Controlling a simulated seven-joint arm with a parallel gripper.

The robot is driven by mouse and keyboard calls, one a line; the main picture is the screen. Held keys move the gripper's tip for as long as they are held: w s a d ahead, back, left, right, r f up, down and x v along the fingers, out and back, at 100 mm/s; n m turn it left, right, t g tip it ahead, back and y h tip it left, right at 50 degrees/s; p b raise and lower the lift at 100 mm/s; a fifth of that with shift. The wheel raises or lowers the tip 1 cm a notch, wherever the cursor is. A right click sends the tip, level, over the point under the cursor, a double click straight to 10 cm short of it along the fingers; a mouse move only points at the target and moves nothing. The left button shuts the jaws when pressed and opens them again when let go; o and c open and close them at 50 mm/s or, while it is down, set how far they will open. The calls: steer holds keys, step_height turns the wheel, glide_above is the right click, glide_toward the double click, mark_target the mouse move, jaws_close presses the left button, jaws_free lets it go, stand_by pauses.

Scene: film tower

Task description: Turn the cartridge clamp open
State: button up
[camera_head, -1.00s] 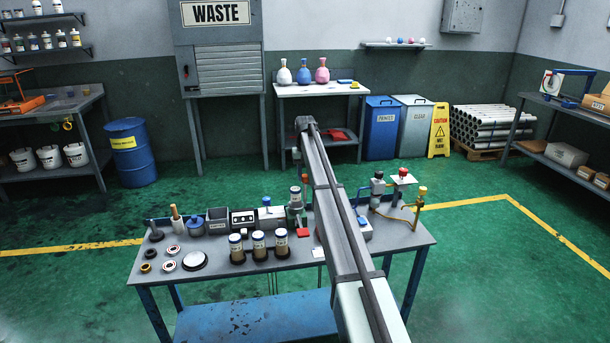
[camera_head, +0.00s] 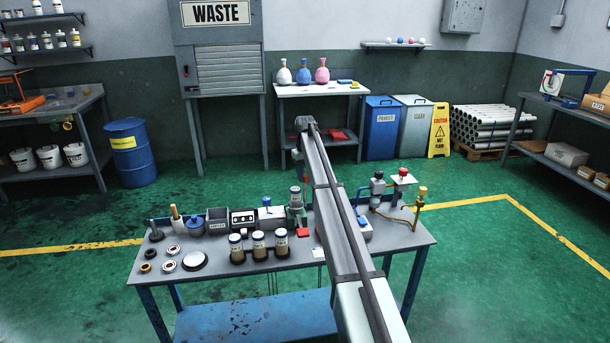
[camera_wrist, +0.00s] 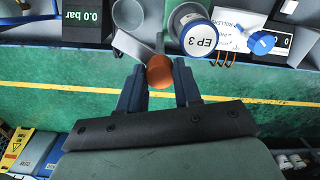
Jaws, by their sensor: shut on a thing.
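The cartridge clamp stands at the back of the workbench, around an upright white-capped cartridge (camera_head: 295,192); its body (camera_head: 296,213) is grey-green. In the wrist view the cartridge's cap (camera_wrist: 200,33) reads EP 3. The clamp's handle ends in a round orange-red knob (camera_wrist: 160,70), which shows small in the head view (camera_head: 306,179). My gripper (camera_wrist: 159,86) is shut on this knob, one dark finger on each side. The cartridge is just beyond the knob and apart from the fingers. In the head view my arm hides most of the gripper.
Several brown cartridges (camera_head: 258,246) stand in front of the clamp. A small red block (camera_head: 303,232) lies beside it. A gauge (camera_wrist: 93,15) reads 0.0 bar. A blue-knobbed part (camera_wrist: 261,43) is near the cartridge.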

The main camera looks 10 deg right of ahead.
mark_target(305, 175)
steer(key=o, duration=1)
steer(key=shift+o, duration=0.2)
steer(key=shift+r, duration=0.1)
step_height(305, 175, up, 14)
steer(key=shift+f, duration=0.2)
